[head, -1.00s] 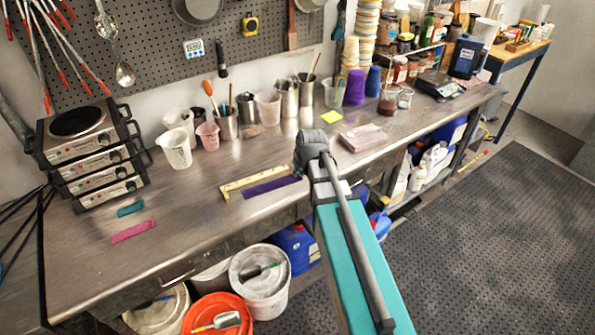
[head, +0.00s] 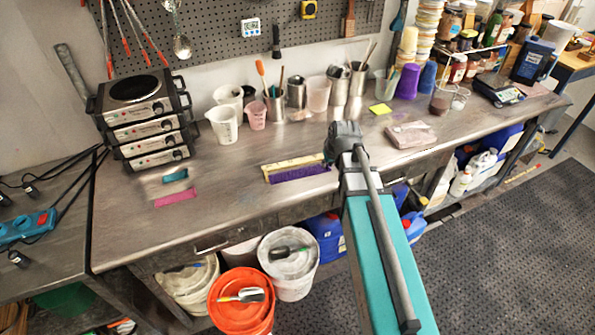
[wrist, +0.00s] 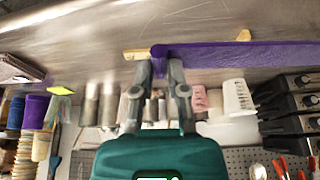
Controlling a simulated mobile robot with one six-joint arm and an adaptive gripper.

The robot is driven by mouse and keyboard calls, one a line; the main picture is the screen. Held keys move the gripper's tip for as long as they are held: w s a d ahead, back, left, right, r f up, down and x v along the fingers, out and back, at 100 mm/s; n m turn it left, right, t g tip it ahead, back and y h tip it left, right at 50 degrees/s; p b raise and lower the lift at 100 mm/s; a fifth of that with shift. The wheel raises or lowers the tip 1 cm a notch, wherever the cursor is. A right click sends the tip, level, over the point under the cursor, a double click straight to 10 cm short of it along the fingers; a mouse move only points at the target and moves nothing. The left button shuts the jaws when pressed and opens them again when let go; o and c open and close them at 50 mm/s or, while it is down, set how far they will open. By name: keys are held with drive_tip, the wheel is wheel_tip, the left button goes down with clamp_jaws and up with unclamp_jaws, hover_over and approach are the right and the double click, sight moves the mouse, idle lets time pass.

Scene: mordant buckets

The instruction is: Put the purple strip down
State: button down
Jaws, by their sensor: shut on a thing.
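My gripper (head: 330,150) is at the workbench, at the right end of the purple strip (head: 303,173). In the wrist view the gripper (wrist: 160,60) is shut on the near end of the purple strip (wrist: 240,54), which stretches away to the right. In the head view the strip lies along the front side of a yellow wooden ruler (head: 292,163). In the wrist view the strip covers the middle of the ruler. I cannot tell whether the strip touches the bench or hangs just above it.
A pink strip (head: 176,197) and a teal strip (head: 175,176) lie on the steel bench (head: 225,200) to the left. Beakers and cups (head: 224,124) stand behind. A pale pink stack (head: 410,135) is to the right. Stacked hotplates (head: 140,115) stand at far left.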

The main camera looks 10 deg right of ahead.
idle(0.3)
drive_tip(key=w+f+b, duration=0.5)
drive_tip(key=w, duration=0.5)
drive_tip(key=b, duration=0.4)
approach(320, 162)
drive_tip(key=shift+w+a+f, duration=0.1)
drive_tip(key=shift+a+f, duration=0.3)
drive_tip(key=shift+f, duration=0.2)
drive_tip(key=shift+a+f, duration=0.45)
drive_tip(key=shift+f, duration=0.1)
drive_tip(key=shift+w+f+b, duration=0.5)
drive_tip(key=shift+f+b, duration=0.15)
drive_tip(key=shift+b, duration=0.05)
drive_tip(key=shift+s+f+b, duration=0.1)
drive_tip(key=shift+f+b, duration=1.25)
drive_tip(key=shift+f, duration=0.05)
drive_tip(key=c, duration=0.7)
unclamp_jaws()
